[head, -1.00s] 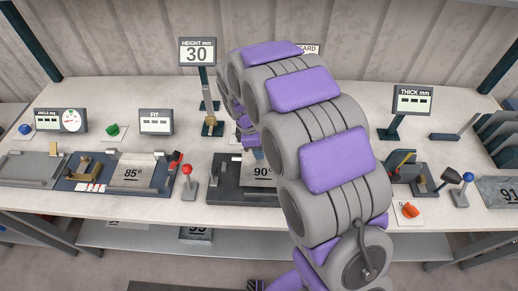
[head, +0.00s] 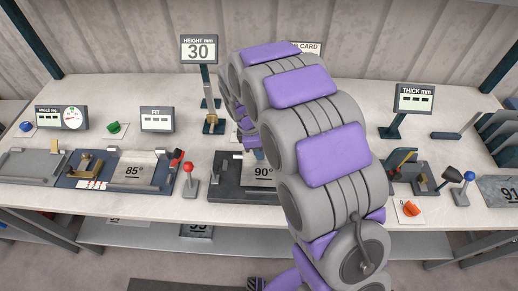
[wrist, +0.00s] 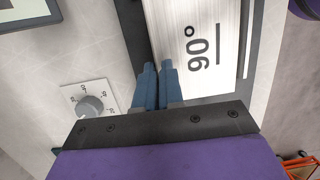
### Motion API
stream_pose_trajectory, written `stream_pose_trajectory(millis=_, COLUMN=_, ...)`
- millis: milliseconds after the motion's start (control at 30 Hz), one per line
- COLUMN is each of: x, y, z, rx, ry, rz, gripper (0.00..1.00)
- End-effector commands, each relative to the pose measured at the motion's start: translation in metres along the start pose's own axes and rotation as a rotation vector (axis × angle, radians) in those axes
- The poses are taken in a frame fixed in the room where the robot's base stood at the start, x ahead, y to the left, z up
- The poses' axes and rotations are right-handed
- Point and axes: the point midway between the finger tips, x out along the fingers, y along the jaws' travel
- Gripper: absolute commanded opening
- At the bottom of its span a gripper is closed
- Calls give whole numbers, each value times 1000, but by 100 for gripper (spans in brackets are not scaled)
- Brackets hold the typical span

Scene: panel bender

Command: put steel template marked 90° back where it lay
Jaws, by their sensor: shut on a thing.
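The steel template marked 90° (head: 262,183) lies on or just over a dark base (head: 226,182) at the middle of the bench, partly hidden by my arm. It also shows in the wrist view (wrist: 208,22) as a bright brushed plate with black marking. My gripper (wrist: 158,66) has its two blue-grey fingers close together at the plate's edge, shut on it. The exact grip between the fingertips is hard to see. In the head view my gripper (head: 257,153) is mostly hidden behind my arm. I cannot tell whether the plate fully touches the base.
A plate marked 85° (head: 133,172) lies in a fixture to the left. A red-knobbed lever (head: 189,180) stands between. A dial (wrist: 91,106) is beside the dark base. A HEIGHT display (head: 199,50) reading 30 stands behind. An orange knob (head: 410,208) is to the right.

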Motion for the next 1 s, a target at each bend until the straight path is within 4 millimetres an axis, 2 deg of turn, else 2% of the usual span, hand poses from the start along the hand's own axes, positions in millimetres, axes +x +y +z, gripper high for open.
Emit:
stream_pose_trajectory(millis=833, x=13, y=0, z=-2, rx=0, ry=-1, rz=-2, gripper=0)
stream_pose_trajectory(millis=867, x=13, y=0, z=-2, rx=0, ry=-1, rz=-2, gripper=9)
stream_pose_trajectory(millis=1000, x=13, y=0, z=-2, rx=0, ry=0, rz=-2, gripper=23)
